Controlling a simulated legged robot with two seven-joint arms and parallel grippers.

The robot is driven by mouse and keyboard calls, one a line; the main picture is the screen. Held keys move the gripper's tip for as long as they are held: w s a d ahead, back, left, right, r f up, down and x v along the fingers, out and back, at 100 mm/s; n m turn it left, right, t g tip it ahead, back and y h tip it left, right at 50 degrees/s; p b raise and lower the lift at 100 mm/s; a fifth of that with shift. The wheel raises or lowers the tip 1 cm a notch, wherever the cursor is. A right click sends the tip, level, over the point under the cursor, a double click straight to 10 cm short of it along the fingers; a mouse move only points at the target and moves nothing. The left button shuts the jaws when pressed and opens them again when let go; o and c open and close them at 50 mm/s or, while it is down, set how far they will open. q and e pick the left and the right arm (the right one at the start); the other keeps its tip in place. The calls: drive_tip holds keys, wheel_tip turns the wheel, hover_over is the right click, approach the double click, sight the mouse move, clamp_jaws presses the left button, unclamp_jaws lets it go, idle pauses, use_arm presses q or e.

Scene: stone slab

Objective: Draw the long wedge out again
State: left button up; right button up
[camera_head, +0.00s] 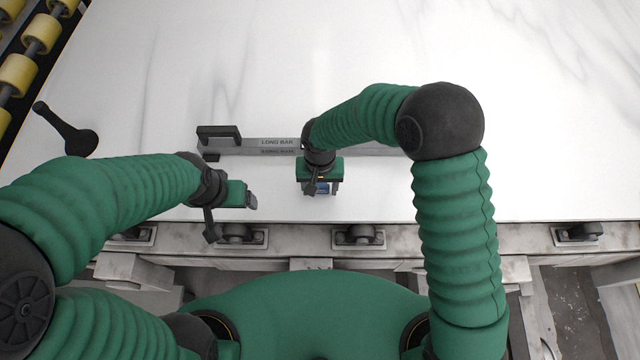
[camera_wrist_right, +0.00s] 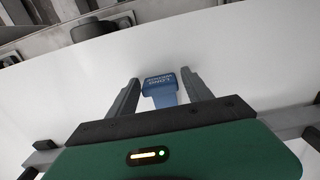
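The long wedge (camera_head: 321,188) is a small blue piece on the white slab, near its front edge. In the right wrist view its labelled head (camera_wrist_right: 161,82) lies between the fingers of my right gripper (camera_wrist_right: 160,97), with narrow gaps visible beside it. My right gripper (camera_head: 321,188) is open around the wedge and points down at the slab. The wedge's lower part is hidden by the gripper body. My left gripper (camera_head: 251,200) is off to the left, over the slab's front edge, with nothing visible in it; its finger opening cannot be made out.
A black lever (camera_head: 66,130) is at left. Yellow rollers (camera_head: 42,33) stand at far left. Black roller mounts (camera_head: 358,236) line the front rail.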

drive_tip(key=shift+o, duration=0.6)
drive_tip(key=shift+w+r, duration=0.1)
drive_tip(key=shift+r, duration=0.2)
wheel_tip(320, 180, up, 16)
